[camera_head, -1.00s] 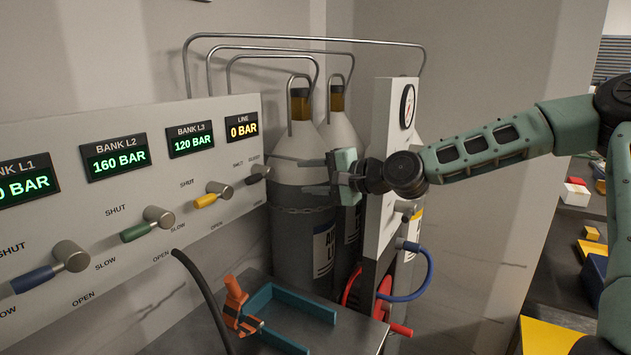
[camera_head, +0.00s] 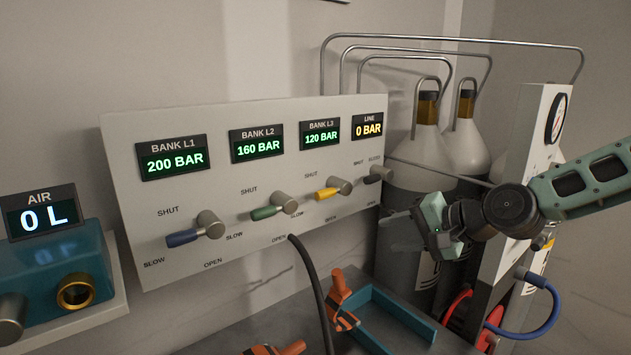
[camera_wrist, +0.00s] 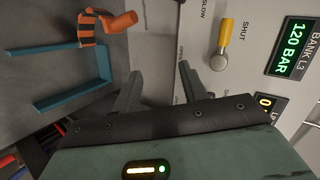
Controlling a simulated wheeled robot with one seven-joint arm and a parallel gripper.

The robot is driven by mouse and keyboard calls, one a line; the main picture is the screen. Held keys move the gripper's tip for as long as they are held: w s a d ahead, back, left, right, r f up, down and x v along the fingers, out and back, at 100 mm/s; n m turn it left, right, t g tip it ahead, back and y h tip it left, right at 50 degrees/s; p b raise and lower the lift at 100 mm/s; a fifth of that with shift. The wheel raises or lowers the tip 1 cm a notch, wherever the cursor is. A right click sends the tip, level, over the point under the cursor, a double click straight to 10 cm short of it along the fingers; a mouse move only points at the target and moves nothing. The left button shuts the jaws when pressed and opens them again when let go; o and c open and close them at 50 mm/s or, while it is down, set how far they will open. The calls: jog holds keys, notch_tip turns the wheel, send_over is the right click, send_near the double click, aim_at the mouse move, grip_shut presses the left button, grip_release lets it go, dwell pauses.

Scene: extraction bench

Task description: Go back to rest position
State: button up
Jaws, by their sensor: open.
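My gripper (camera_head: 405,225) is open and empty. In the head view it hangs in front of the gas cylinders, to the right of the valve panel (camera_head: 245,240) and above the bench. In the wrist view the two fingers of my gripper (camera_wrist: 158,88) are spread apart with nothing between them. The yellow-handled valve (camera_wrist: 222,48) is beyond the fingertips there, apart from them. The panel also holds a blue lever (camera_head: 183,237), a green lever (camera_head: 265,212) and a yellow lever (camera_head: 327,193).
Gas cylinders (camera_head: 412,160) stand behind my gripper, with bent pipes above. A gauge board (camera_head: 525,130) is close to my arm. On the bench are a blue bracket (camera_head: 400,318), an orange clamp-like piece (camera_head: 341,290) and a black hose (camera_head: 316,280). A teal air unit (camera_head: 60,265) is at left.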

jog(key=s+a+f+n+g+h, duration=0.2)
jog(key=s+a+f+n+g, duration=0.15)
jog(key=s, duration=0.35)
jog(key=s+a+f+n+g+h, duration=0.2)
jog(key=s+a+f+n, duration=0.15)
jog(key=s, duration=0.35)
jog(key=s+d+r+n+h, duration=0.1)
jog(key=s+n, duration=0.1)
jog(key=s, duration=0.4)
jog(key=s+d+r+n+g+h, duration=0.1)
jog(key=s+n+h, duration=0.1)
jog(key=s, duration=0.4)
jog(key=s+d+r+n+g+h, duration=0.1)
jog(key=s+r+n, duration=0.1)
jog(key=s, duration=0.4)
jog(key=shift+s+d+n, duration=0.15)
jog(key=shift+d+n, duration=0.1)
jog(key=shift+n, duration=0.45)
